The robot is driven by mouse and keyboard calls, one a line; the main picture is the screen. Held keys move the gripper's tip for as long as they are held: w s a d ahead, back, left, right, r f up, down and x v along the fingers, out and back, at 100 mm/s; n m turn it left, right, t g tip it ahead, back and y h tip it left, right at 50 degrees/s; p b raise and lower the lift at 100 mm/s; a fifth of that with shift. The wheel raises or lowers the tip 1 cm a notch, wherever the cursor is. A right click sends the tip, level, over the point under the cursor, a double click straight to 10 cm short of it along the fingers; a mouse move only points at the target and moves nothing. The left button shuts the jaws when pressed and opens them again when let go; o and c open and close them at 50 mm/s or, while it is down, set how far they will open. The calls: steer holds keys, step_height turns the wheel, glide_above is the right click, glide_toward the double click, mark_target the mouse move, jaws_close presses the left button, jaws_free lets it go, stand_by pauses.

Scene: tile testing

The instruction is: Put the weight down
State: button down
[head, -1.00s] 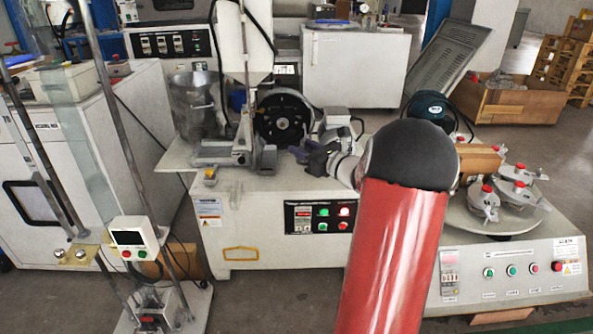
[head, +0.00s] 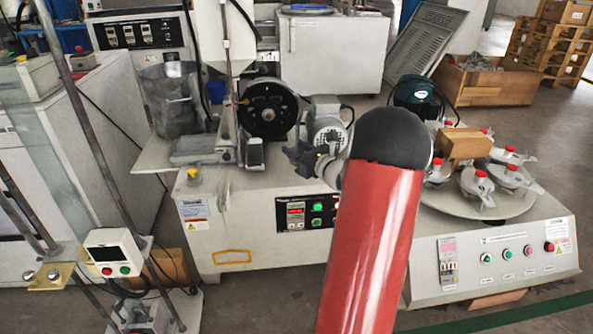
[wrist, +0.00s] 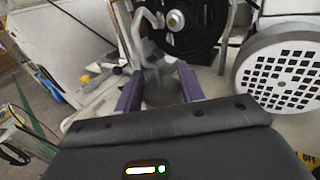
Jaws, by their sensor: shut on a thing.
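My gripper (head: 303,157) has purple fingers and is in front of the machine with the black wheel (head: 268,108). In the wrist view my gripper (wrist: 158,88) has its fingers on either side of a dark grey, rounded weight (wrist: 162,94) and is shut on it. A bent silver metal piece (wrist: 150,38) rises just beyond the weight; I cannot tell whether it is part of it. The weight's underside is hidden by the gripper body. In the head view I cannot make out the weight.
The machine's white top (head: 222,188) lies below the gripper. A motor (head: 327,125) stands right of the wheel. A round turntable (head: 470,208) with several red-knobbed holders is at right. A stand with a small control box (head: 113,252) is at front left.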

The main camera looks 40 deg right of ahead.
steer(key=shift+f+b, duration=0.4)
steer(key=shift+f, duration=2.6)
steer(key=shift+f, duration=0.2)
steer(key=c, duration=0.9)
jaws_free()
steer(key=shift+o, duration=0.2)
